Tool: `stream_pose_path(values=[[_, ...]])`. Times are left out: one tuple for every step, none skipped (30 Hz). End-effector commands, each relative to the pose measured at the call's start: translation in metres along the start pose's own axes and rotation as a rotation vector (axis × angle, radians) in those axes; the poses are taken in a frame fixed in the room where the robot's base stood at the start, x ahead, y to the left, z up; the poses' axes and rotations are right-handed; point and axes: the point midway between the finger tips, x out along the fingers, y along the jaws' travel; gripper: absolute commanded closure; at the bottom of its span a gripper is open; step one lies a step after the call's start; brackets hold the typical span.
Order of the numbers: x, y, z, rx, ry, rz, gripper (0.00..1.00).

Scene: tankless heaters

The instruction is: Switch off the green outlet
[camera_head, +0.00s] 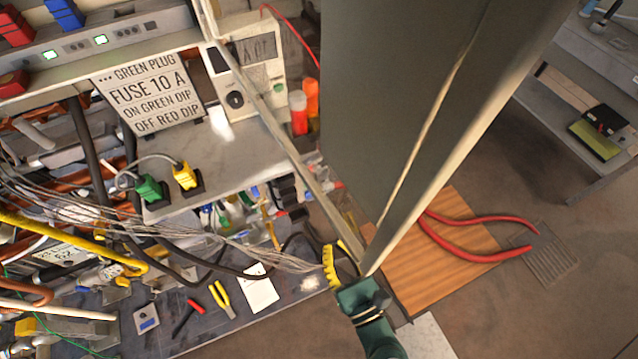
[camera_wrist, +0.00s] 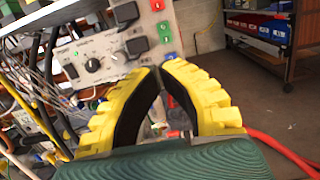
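A green plug (camera_head: 149,190) sits in a dark socket on the pale panel at the left of the head view, with a yellow plug (camera_head: 186,177) to its right. A sign (camera_head: 148,92) above them reads "GREEN PLUG FUSE 10 A ON GREEN DIP OFF RED DIP". Two green-lit indicators (camera_head: 75,47) show on the strip above, near red (camera_head: 14,28) and blue (camera_head: 66,14) blocks. My gripper (camera_head: 335,262) is low, right of these, well apart. In the wrist view my gripper (camera_wrist: 160,70) has its yellow fingertips nearly meeting, with nothing visible between them.
A large grey column stands in front, right of the panel. The bench (camera_head: 185,335) holds cables and small tools. A wooden board (camera_head: 445,270) with red handles lies on the floor.

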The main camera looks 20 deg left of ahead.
Motion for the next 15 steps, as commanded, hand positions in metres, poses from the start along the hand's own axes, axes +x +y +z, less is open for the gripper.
stream_pose_path(values=[[0.001,-0.001,0.001,-0.002,-0.001,0.000,1.00],[0.001,-0.001,0.001,-0.002,-0.001,0.000,1.00],[0.003,-0.001,0.001,-0.003,-0.001,0.000,1.00],[0.005,-0.001,0.000,-0.003,-0.001,0.001,1.00],[0.008,-0.001,0.000,-0.004,-0.001,0.002,1.00],[0.013,0.000,0.000,-0.003,0.000,0.004,1.00],[0.018,0.000,-0.001,-0.003,0.000,0.004,1.00],[0.024,0.001,-0.001,-0.003,-0.001,0.006,1.00],[0.032,0.001,-0.001,-0.004,-0.002,0.006,1.00],[0.038,0.000,-0.001,-0.005,-0.001,0.006,1.00],[0.045,0.001,-0.001,-0.004,-0.001,0.007,1.00],[0.054,0.001,-0.001,-0.004,-0.003,0.007,1.00],[0.061,0.001,-0.001,-0.005,-0.002,0.006,1.00],[0.068,0.001,-0.001,-0.005,-0.002,0.007,1.00],[0.076,0.001,-0.001,-0.003,-0.003,0.006,1.00]])
